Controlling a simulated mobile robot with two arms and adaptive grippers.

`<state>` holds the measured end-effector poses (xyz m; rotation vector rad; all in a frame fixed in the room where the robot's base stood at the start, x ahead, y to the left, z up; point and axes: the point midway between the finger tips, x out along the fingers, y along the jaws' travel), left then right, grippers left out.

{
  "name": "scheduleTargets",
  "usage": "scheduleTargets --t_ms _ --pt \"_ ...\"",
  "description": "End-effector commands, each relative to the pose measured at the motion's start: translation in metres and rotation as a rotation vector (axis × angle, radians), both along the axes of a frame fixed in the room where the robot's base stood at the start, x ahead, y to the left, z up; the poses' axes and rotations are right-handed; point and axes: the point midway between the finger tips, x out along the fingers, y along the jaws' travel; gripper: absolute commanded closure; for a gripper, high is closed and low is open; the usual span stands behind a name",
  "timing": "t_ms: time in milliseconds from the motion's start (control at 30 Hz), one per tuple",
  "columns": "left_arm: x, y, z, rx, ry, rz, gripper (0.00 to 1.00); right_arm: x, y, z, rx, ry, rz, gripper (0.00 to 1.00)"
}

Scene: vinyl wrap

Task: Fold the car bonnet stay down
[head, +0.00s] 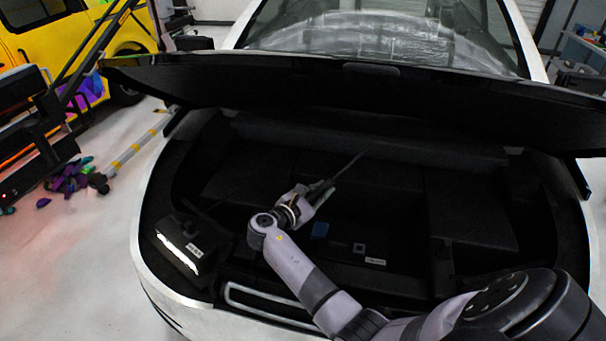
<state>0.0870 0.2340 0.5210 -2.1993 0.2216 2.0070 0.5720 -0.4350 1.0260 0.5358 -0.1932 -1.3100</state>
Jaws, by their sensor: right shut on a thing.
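The white car stands in front of me with its dark bonnet (300,85) raised over the black engine bay (470,215). A thin dark rod, the bonnet stay (349,164), slants up and right from my right gripper (322,189). My right gripper is over the bay, left of its middle, and is shut on the stay. The stay's far end shows below the bonnet, and I cannot tell whether it touches it. The stay's lower end is hidden by the gripper and wrist. My left gripper is not in view.
A headlight (180,248) sits at the bay's front left corner. A yellow vehicle (75,40) stands at the back left. Purple scraps (70,178) and a striped pole (135,148) lie on the floor at left. The floor at lower left is clear.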

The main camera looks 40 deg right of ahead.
Motion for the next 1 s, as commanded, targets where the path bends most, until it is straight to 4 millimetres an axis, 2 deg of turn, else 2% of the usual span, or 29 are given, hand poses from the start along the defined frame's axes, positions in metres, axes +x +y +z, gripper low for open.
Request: scheduleTargets --t_ms 100,333,867,900,1000 --pt "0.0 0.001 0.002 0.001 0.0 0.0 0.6 -0.015 -0.007 -0.012 0.039 -0.045 -0.021 1.0" --pt "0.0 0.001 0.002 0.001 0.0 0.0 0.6 -0.031 -0.014 -0.028 0.089 -0.105 -0.045 1.0" --pt "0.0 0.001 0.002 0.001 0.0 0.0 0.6 -0.035 -0.016 -0.033 0.105 -0.123 -0.053 1.0" --pt "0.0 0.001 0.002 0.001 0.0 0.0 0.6 -0.035 -0.016 -0.033 0.105 -0.123 -0.053 0.81" --pt "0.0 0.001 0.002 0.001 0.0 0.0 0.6 -0.035 -0.016 -0.033 0.105 -0.123 -0.053 0.74"
